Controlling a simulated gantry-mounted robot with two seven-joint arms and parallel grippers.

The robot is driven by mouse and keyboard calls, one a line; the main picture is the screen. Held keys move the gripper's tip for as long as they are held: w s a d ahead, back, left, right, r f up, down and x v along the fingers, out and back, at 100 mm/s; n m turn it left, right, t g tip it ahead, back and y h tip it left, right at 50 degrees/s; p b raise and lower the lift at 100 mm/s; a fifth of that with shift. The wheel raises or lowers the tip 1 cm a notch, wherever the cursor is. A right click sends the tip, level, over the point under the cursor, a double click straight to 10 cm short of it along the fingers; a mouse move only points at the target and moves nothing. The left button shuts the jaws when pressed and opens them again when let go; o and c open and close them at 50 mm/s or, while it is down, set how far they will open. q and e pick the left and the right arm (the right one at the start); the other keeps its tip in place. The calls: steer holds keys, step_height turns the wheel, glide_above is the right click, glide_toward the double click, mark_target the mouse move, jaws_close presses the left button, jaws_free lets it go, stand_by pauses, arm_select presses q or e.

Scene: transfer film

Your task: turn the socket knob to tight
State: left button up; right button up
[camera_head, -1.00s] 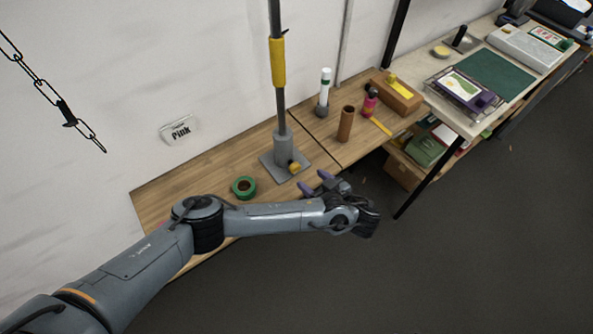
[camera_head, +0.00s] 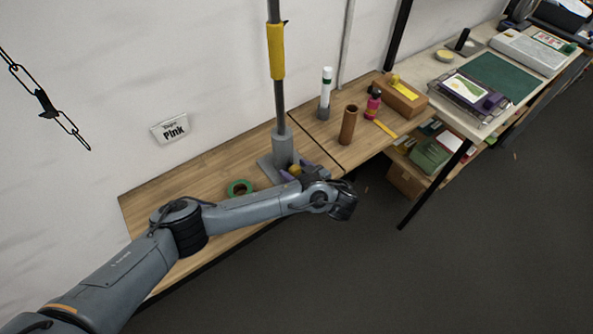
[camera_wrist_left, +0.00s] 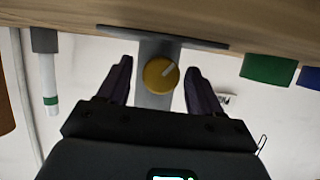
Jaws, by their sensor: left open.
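The socket (camera_head: 282,148) is a grey upright sleeve on a flat base plate, standing on the wooden bench with a grey pole in it. Its round yellow knob (camera_wrist_left: 160,75) faces the left wrist camera and has a pale line slanting up to the right. In the head view, the knob (camera_head: 295,171) is partly covered by my left gripper (camera_head: 297,168). The left wrist view shows my left gripper (camera_wrist_left: 159,68) open, with one purple finger on each side of the knob and visible gaps to both. My right gripper is not in view.
A green tape roll (camera_head: 239,188) lies left of the base. A brown tube (camera_head: 348,125), a white green-banded bottle (camera_head: 325,94) and a pink bottle (camera_head: 372,103) stand to the right. The bench's left end is clear.

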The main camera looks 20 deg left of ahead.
arm_select(q)
steer(key=c, duration=1)
steer(key=shift+o, duration=0.2)
steer(key=shift+w+d+m+g+y, duration=0.1)
steer(key=shift+m+g+y, duration=0.4)
steer(key=shift+m, duration=0.45)
steer(key=shift+w+m+g+y, duration=0.1)
steer(key=shift+m+g+y, duration=0.2)
steer(key=shift+m+g, duration=0.5)
steer(key=o, duration=1)
steer(key=shift+c, duration=0.2)
steer(key=shift+f, duration=0.1)
